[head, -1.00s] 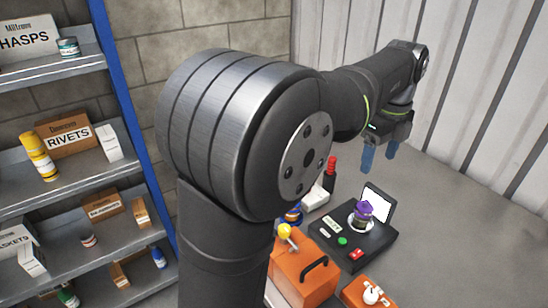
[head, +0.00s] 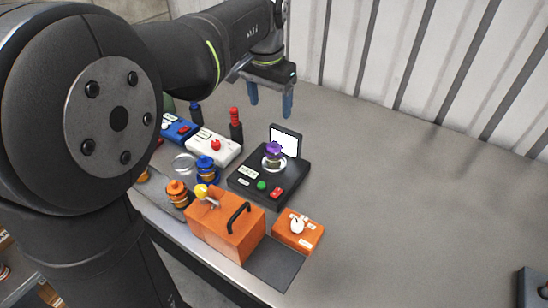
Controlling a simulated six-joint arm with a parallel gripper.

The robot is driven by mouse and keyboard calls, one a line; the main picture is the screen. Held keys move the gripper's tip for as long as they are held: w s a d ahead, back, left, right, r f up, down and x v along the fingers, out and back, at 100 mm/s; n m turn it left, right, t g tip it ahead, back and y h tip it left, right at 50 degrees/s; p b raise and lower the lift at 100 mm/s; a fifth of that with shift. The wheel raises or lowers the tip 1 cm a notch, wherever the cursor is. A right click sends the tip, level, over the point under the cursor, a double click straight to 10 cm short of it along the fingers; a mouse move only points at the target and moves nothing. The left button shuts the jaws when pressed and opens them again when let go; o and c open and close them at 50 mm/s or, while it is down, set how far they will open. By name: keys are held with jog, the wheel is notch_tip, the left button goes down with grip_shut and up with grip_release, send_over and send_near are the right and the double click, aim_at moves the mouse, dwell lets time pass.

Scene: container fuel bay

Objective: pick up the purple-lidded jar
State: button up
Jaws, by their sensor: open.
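The purple-lidded jar (head: 273,150) stands upright on the round light plate of a black device (head: 253,184) with a small white screen (head: 284,142). The jar is small here, and its contents are hard to make out. My gripper (head: 269,112) hangs above and behind the jar, with its two blue fingers pointing down. The fingers are spread apart with nothing between them. They are clear of the jar.
An orange box (head: 225,232) with a black handle and a small orange box with a white knob (head: 297,230) stand in front. Blue-lidded (head: 206,168) and orange-lidded (head: 177,192) jars, a white box (head: 213,146) and a red-topped post (head: 235,125) stand left.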

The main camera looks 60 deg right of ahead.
aim_at(274, 147)
jog(key=f, duration=0.4)
jog(key=f+n, duration=0.1)
jog(key=f, duration=0.3)
jog(key=d+f+n, duration=0.1)
jog(key=f, duration=0.3)
jog(key=shift+w+d+f, duration=0.1)
jog(key=shift+w+f, duration=0.05)
jog(key=shift+s+d+f, duration=0.1)
jog(key=shift+d+f, duration=0.05)
jog(key=shift+f, duration=1.2)
jog(key=shift+s+d+f, duration=0.1)
jog(key=shift+d+f, duration=0.05)
jog(key=shift+f, duration=1.15)
jog(key=c, duration=1.2)
jog(key=shift+r, duration=0.1)
jog(key=shift+c, duration=0.2)
